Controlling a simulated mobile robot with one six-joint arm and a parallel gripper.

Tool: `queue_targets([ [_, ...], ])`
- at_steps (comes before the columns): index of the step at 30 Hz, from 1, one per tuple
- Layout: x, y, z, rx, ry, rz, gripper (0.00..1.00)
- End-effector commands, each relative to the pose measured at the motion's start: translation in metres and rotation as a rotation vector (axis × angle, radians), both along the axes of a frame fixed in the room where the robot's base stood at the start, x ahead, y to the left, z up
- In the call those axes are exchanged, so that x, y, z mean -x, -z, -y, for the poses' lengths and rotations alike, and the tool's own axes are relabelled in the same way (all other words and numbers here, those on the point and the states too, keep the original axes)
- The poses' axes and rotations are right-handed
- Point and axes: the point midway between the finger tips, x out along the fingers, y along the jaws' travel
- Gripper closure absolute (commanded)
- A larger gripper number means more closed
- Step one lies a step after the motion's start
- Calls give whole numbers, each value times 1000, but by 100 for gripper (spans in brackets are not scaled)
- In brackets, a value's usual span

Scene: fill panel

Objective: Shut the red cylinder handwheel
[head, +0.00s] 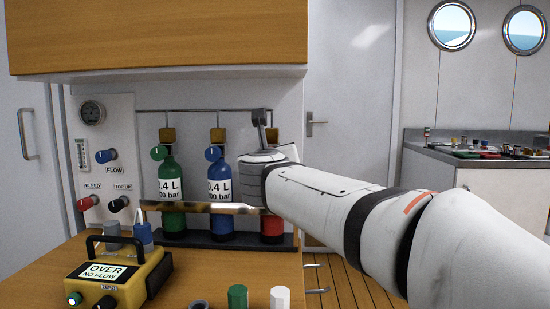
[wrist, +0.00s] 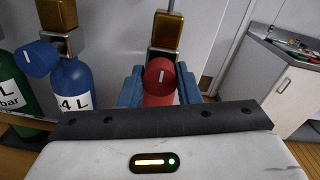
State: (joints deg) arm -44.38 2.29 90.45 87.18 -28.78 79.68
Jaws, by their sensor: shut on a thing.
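The red cylinder (head: 272,228) stands at the right end of the cylinder row, mostly hidden behind my arm in the head view. Its red handwheel (wrist: 159,77) shows in the wrist view, with a white line on its face standing about upright. My gripper (wrist: 159,86) has its blue-grey fingers on both sides of the red handwheel and is shut on it. In the head view my gripper (head: 262,128) is at the top of the red cylinder, and the handwheel is hidden there.
A green cylinder (head: 172,217) and a blue cylinder (head: 220,217) with their own handwheels stand to the left, behind a metal rail. A gauge panel (head: 107,160) is further left. A yellow meter (head: 118,275) reading OVER, NO FLOW sits on the wooden worktop. A wooden cabinet (head: 160,36) hangs above.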

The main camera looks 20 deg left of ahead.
Motion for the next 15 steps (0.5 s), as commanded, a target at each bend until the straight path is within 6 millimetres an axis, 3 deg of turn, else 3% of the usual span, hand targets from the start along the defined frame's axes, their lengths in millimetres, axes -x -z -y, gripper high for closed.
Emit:
queue_targets([
  [5,0,2,0,-1,1,-3,93],
  [6,0,2,0,-1,1,-3,69],
  [15,0,1,0,1,0,-2,49],
])
